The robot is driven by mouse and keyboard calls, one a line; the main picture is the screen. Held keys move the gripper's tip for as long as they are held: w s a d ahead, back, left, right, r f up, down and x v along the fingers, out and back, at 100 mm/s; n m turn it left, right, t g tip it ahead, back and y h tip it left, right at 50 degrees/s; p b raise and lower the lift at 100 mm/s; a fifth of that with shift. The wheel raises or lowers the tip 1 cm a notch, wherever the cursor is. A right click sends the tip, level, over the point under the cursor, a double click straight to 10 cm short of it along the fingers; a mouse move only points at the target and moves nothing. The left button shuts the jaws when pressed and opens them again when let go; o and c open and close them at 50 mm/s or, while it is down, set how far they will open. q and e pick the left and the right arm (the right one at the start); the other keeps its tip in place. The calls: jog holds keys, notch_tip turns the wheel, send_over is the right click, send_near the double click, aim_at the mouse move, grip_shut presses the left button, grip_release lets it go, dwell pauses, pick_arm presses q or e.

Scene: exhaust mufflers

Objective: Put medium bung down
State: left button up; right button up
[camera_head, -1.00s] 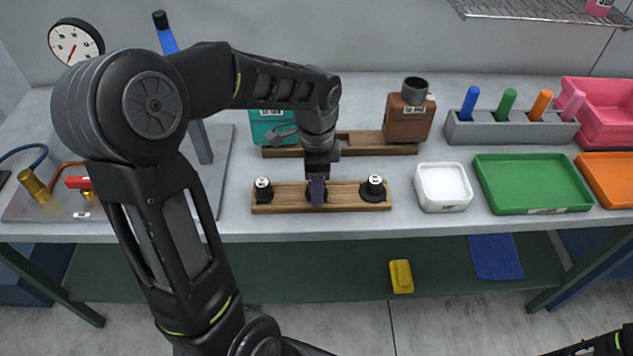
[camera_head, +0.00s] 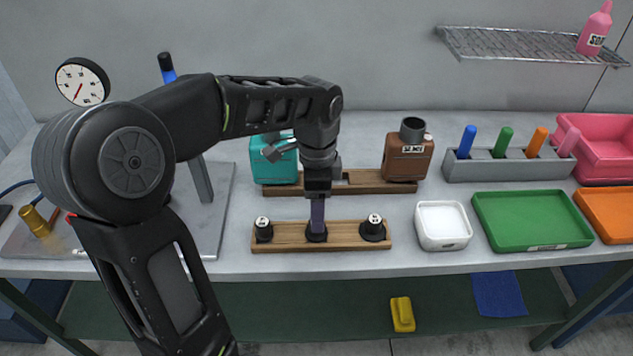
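A wooden rack (camera_head: 285,240) lies near the front of the bench with three black bungs in a row. The medium bung (camera_head: 315,238) is in the middle place, between a bung on the left (camera_head: 263,230) and a wider one on the right (camera_head: 374,229). My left gripper (camera_head: 317,222) points straight down over the medium bung, its purple-grey fingers at the bung's top. The fingers hide the top and are seen edge-on, so their gap and any contact cannot be made out. My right gripper is out of view.
A teal muffler (camera_head: 278,165) and a brown muffler (camera_head: 408,158) stand on a wooden board behind the rack. A white tray (camera_head: 443,226) and a green tray (camera_head: 532,220) lie to the right. A gauge fixture stands at left.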

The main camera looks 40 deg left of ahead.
pick_arm(q)
notch_tip(320, 180, up, 7)
jog(key=shift+s, duration=0.1)
dwell(1.0)
